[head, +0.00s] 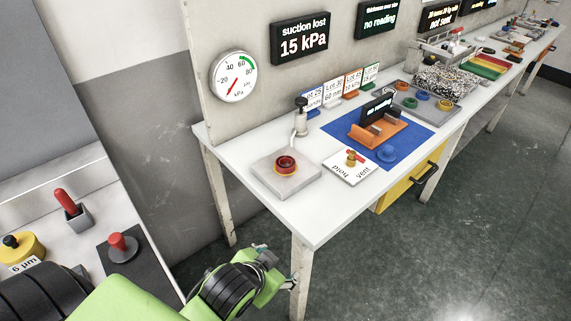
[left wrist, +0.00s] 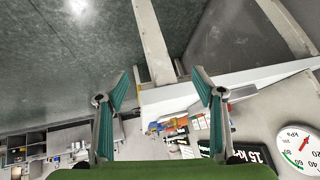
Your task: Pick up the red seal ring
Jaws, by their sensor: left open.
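A red ring (head: 286,161) sits on a grey square block at the near left end of the white table. A yellow-orange rim shows around and below it; I cannot tell how the two join. My left gripper (head: 277,264) is low in front of the table's near end, apart from the ring and below the tabletop. In the left wrist view its two teal fingers (left wrist: 160,75) are spread with nothing between them. The ring is not discernible in that view. My right gripper is not in view.
The grey block (head: 296,184) stands near a small pump-like post (head: 300,118) and a hold/vent valve plate (head: 345,174). A blue mat (head: 414,134) carries an orange stand. Other coloured rings lie farther back on a grey plate. The table's front corner and leg (head: 301,280) are beside my gripper.

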